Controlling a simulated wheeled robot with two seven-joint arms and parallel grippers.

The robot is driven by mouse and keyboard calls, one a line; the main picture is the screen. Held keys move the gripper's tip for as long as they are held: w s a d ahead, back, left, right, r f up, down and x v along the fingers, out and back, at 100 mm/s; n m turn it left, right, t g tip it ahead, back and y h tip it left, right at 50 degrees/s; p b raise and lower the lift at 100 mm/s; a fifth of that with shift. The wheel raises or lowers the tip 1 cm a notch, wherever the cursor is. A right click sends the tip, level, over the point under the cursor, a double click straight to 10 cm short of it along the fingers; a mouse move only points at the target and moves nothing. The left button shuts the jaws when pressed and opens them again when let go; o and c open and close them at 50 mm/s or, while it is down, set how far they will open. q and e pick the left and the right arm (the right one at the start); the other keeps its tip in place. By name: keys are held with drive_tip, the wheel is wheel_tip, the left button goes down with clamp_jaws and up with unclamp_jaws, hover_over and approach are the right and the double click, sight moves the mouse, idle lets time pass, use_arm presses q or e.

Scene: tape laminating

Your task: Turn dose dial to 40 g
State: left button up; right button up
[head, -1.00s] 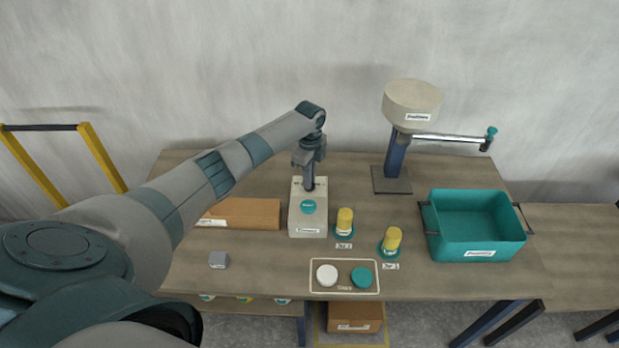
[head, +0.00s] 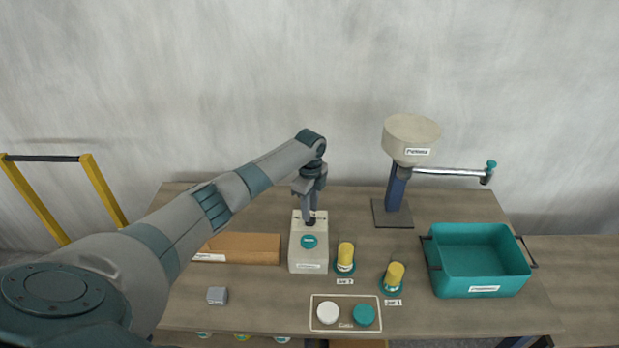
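A pale box-shaped unit (head: 307,262) with a teal round button (head: 308,241) on its top and a label on its front stands mid-table. My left gripper (head: 311,221) points down at the rear of its top. The fingers look close together there, but the dial under them is hidden, and I cannot tell whether they grip it. No dial marking is readable. My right gripper is not in view.
Two yellow-topped jars (head: 346,256) (head: 394,275) stand right of the unit. A teal bin (head: 478,273) and a hopper on a post (head: 411,138) with a side crank are at the right. A cardboard box (head: 240,248), small grey block (head: 217,295) and panel with white and teal discs (head: 345,326) lie around.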

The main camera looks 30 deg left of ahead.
use_arm(q)
wheel_tip(320, 180, up, 15)
drive_tip(key=b, duration=0.4)
drive_tip(key=shift+r, duration=0.2)
drive_tip(key=shift+s, duration=0.1)
idle(0.3)
